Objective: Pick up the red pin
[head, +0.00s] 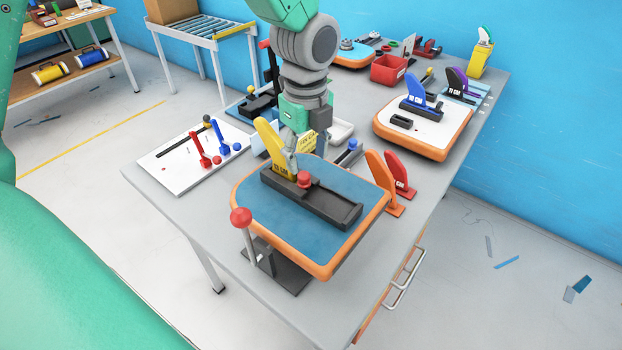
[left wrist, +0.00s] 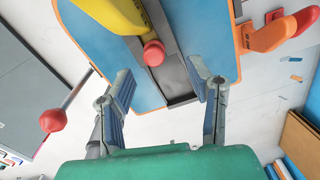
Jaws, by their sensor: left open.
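The red pin (head: 304,180) stands in a dark slotted block (head: 335,205) on a blue board with an orange rim (head: 245,215). In the left wrist view the red pin (left wrist: 154,53) shows as a round red knob, seen from above, beside a yellow upright part (left wrist: 112,14). My left gripper (head: 301,153) is over the back of the board, just behind and above the pin. In the left wrist view my left gripper (left wrist: 161,80) is open, its two fingers spread either side of the pin's line, with nothing between them. My right gripper is not in view.
A lever with a red ball (head: 241,216) stands at the board's front left. Orange and red upright pieces (head: 385,180) stand at its right. A white board with red and blue pieces (head: 180,165) lies left; another orange-rimmed board (head: 425,137) lies back right.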

